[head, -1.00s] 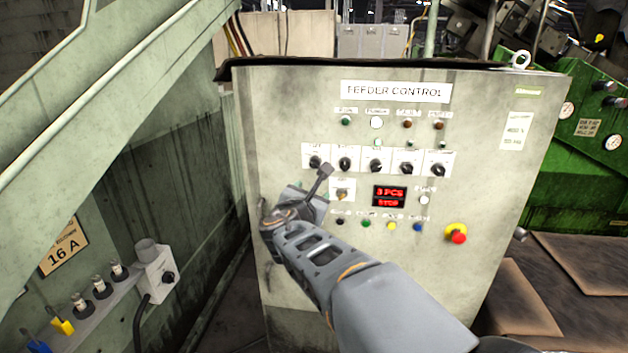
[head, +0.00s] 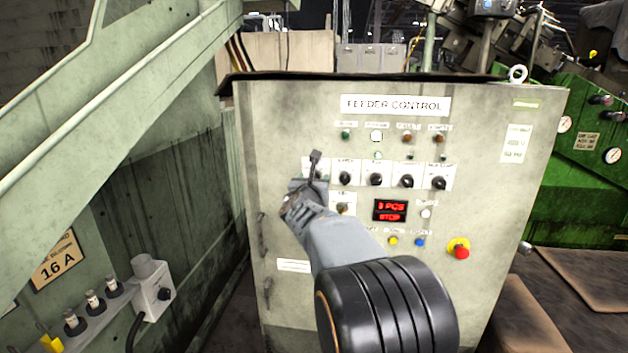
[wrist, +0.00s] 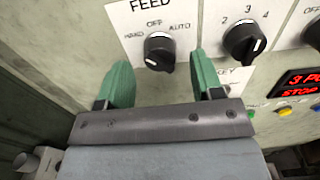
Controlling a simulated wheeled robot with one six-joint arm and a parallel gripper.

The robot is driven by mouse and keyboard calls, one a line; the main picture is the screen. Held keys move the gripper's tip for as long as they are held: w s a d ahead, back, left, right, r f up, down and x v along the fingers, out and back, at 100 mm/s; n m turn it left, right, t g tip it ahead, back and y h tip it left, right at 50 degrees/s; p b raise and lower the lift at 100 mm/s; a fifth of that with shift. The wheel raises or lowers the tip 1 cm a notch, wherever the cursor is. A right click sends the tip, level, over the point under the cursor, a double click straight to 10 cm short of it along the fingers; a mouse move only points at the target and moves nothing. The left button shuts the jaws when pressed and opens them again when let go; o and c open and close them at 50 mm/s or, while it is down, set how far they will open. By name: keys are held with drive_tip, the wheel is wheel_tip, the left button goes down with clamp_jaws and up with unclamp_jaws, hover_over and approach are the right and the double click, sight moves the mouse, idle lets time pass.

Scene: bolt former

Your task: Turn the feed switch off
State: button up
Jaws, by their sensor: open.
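The feed switch (wrist: 159,51) is a black rotary knob on a white plate marked FEED, with HAND, OFF and AUTO around it, in the upper middle of the wrist view. A pale mark shows at the knob's lower edge; I cannot tell for sure which label the knob points to. My gripper (wrist: 163,78) is open, with its two green fingers apart, one to each side below the knob. No contact with the knob shows. In the head view my gripper (head: 314,168) covers the switch at the left end of the knob row.
The feeder control cabinet (head: 470,210) carries more knobs (head: 376,179) to the right. A key switch (head: 342,208), a red display (head: 390,210) reading STOP and a red emergency button (head: 461,251) sit below. A green stair rail (head: 110,115) stands left.

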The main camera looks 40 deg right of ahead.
drive_tip(key=shift+x, duration=0.9)
drive_tip(key=shift+c, duration=0.2)
drive_tip(key=c, duration=0.9)
